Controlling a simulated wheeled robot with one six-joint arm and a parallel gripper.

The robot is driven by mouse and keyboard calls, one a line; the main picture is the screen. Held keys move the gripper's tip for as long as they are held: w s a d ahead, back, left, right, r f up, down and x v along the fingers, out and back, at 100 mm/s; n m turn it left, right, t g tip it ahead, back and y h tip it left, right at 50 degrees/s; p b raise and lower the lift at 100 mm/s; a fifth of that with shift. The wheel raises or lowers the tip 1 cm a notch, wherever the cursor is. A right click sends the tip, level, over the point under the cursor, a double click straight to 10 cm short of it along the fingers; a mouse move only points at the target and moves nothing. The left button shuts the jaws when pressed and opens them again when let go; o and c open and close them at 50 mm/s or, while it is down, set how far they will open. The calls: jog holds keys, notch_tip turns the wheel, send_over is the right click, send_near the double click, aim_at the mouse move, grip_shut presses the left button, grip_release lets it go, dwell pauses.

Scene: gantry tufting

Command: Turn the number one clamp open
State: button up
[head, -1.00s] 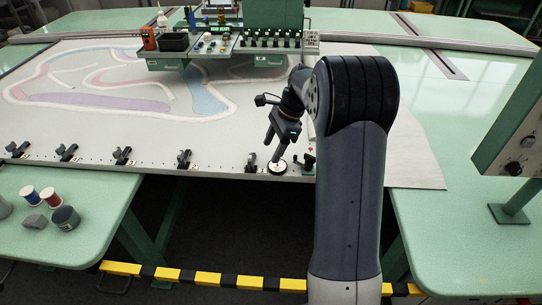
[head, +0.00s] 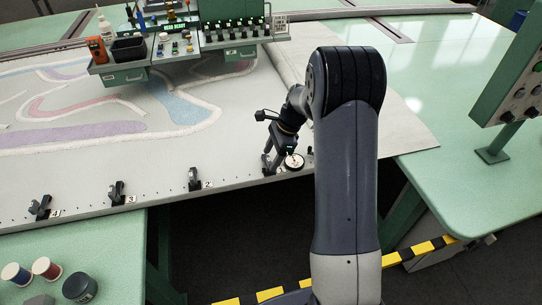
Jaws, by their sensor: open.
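The number one clamp (head: 267,165) is a small black clamp on the front edge of the pale cloth frame, at the right end of the clamp row. My gripper (head: 275,154) is open and reaches down right at this clamp, overlapping it in the view. The fingers and the clamp are both dark, so I cannot tell whether they touch or how the clamp's lever stands. A round white dial (head: 294,161) sits just right of the clamp.
Clamps number two (head: 194,180), three (head: 117,193) and four (head: 41,207) run left along the edge. A green control carriage (head: 232,25) stands over the cloth behind. A control box (head: 515,80) stands at right.

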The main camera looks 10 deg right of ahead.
jog(key=shift+a+f, duration=0.25)
jog(key=shift+f, duration=0.25)
jog(key=c, duration=1)
